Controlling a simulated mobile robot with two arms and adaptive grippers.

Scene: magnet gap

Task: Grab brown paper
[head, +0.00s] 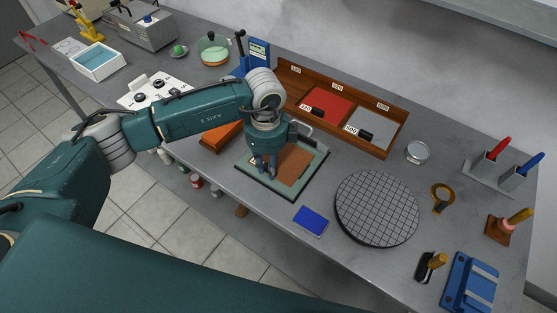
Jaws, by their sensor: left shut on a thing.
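A brown paper sheet (295,163) lies over the framed board (311,181), which has a dark green rim and a pale surface. My left gripper (266,170) points down at the left part of the board, at the sheet's left edge. Its fingers are close together and shut on the brown paper; the exact grip is small and partly hidden by the gripper body. My right gripper is not in view.
A wooden tray (287,87) with labelled compartments holds red and grey sheets behind the board. A round gridded plate (377,208) and a blue pad (310,221) are to the right. An orange-brown block (219,136) is left of the board. The table's front edge is close.

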